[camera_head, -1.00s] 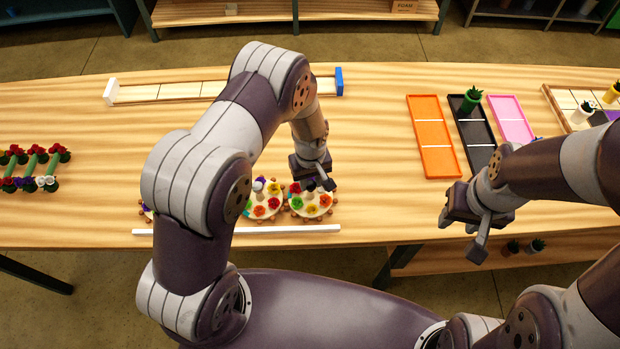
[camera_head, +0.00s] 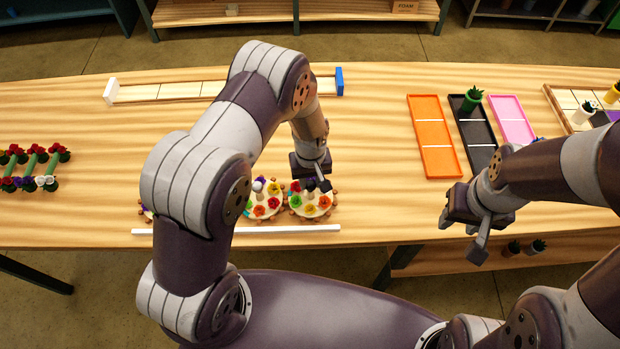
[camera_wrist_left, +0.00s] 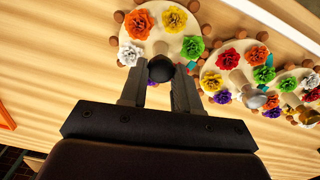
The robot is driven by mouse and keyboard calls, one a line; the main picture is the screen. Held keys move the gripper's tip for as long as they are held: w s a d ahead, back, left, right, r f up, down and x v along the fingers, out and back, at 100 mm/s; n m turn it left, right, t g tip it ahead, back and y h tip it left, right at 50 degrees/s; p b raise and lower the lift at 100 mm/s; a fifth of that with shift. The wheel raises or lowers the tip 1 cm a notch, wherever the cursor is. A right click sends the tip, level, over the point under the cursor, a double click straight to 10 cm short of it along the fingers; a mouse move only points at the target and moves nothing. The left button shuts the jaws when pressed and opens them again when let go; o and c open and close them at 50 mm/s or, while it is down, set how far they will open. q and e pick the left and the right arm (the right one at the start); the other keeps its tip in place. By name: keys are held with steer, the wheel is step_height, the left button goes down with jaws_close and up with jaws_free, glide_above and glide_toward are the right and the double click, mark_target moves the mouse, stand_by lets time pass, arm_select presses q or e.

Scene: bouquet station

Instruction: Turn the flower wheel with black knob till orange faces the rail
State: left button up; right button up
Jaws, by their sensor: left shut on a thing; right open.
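The flower wheel with the black knob (camera_head: 313,211) is the rightmost wheel near the table's front edge. The white rail (camera_head: 270,229) lies along the front edge. My right gripper (camera_head: 480,226) is open and empty, away from the wheels.
A second flower wheel (camera_head: 262,207) sits close to the left, with a grey knob (camera_wrist_left: 254,97) in the wrist view. A third is partly hidden by my left arm. Orange (camera_head: 433,138), black and pink trays stand at right. The middle of the table is clear.

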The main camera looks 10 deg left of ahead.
arm_select(q)
steer(key=m+b, duration=0.1)
steer(key=m, duration=0.4)
steer(key=shift+b, duration=0.3)
steer(key=m+b, duration=0.1)
steer(key=m, duration=0.4)
steer(key=shift+s+d, duration=0.1)
steer(key=shift+m, duration=0.4)
